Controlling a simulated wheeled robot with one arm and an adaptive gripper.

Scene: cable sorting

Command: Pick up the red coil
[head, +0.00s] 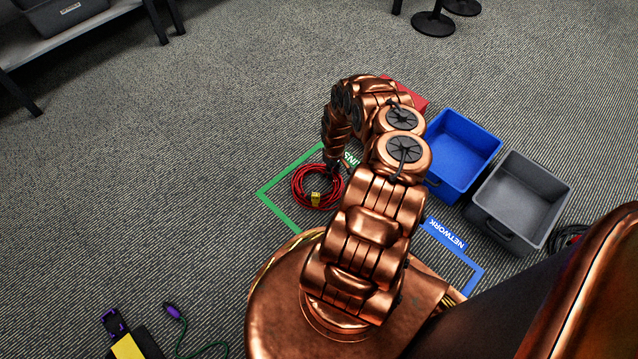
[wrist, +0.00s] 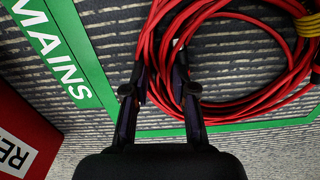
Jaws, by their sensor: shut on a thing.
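The red coil (head: 318,188) lies on the carpet inside the green taped outline, with a yellow tie (head: 315,198) on its front side. In the wrist view the red coil (wrist: 262,101) fills the upper right, and its yellow tie shows at the right edge. My gripper (wrist: 163,88) is at the near left part of the coil, with its two fingers on either side of a bundle of red strands. It is shut on that bundle. In the head view my gripper (head: 337,168) is at the coil's upper right edge, partly hidden by my arm.
The green outline marked MAINS (wrist: 62,75) surrounds the coil. A red bin (wrist: 25,135) stands beside it. A blue bin (head: 462,140) and a grey bin (head: 520,200) stand to the right, near a blue NETWORK outline (head: 446,233).

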